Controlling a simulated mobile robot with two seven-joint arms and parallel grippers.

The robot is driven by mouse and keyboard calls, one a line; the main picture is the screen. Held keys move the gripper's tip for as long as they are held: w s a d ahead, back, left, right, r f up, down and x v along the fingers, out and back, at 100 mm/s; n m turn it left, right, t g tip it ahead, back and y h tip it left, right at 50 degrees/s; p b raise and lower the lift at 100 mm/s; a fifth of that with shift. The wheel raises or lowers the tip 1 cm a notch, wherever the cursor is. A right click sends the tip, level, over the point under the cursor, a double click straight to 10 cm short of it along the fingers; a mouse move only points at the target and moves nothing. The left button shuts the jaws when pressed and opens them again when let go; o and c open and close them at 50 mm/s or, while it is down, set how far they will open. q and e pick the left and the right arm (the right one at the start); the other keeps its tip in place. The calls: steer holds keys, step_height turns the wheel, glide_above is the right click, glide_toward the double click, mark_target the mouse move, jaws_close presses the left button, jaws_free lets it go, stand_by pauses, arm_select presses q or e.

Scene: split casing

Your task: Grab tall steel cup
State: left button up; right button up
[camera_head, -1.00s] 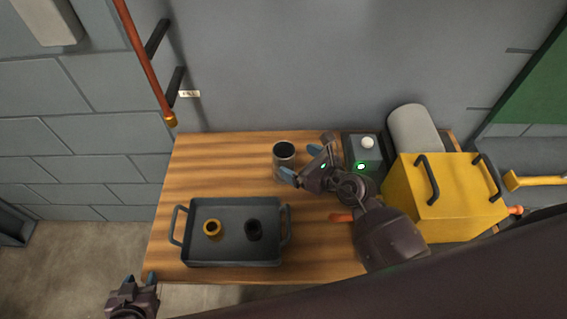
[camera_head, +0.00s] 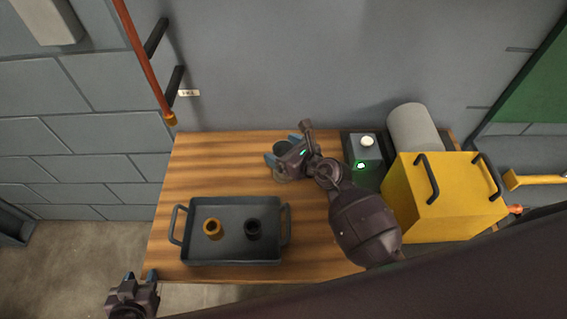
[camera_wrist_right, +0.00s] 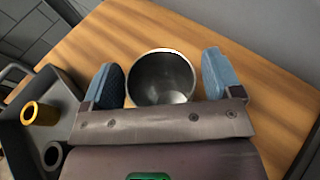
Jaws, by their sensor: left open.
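The tall steel cup (camera_head: 281,147) stands upright at the back middle of the wooden table, partly hidden by my right gripper in the head view. It also shows in the right wrist view (camera_wrist_right: 161,80), where I look into its open, empty mouth. My right gripper (camera_head: 284,150) is open, with one blue fingertip on each side of the cup. In the right wrist view a gap shows on both sides, wider at the right finger. My left gripper (camera_head: 133,283) is open and empty, off the table's front left corner.
A grey tray (camera_head: 188,250) with a yellow ring (camera_head: 212,227) and a black ring (camera_head: 253,228) sits at the front left.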

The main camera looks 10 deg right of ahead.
steer(key=c, duration=0.9)
steer(key=shift+c, duration=0.7)
steer(key=shift+r, duration=0.15)
